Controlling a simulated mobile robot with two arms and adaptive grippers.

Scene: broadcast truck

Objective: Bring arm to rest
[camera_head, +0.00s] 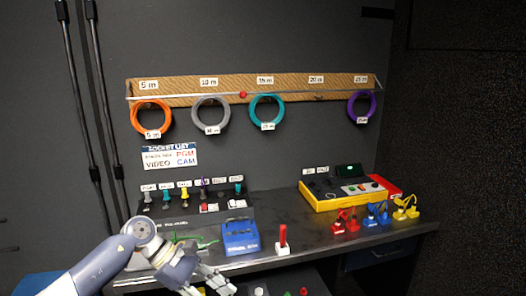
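My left arm comes in from the lower left, in front of the bench's front edge. Its gripper (212,284) is low in the picture, near the bottom edge. Its fingers look spread apart, with nothing seen between them, though the lower part is cut off by the picture's edge. It is in front of and below the blue box (240,238) and apart from it in the picture. My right arm and gripper are not in view.
The dark bench (290,240) carries a red-handled stand (283,240), a yellow console (342,194) and red, blue and yellow connector pieces at right. Green cable (205,241) lies behind my arm. Cable coils, one orange (152,117), hang from a wall rail. A lower shelf holds small items.

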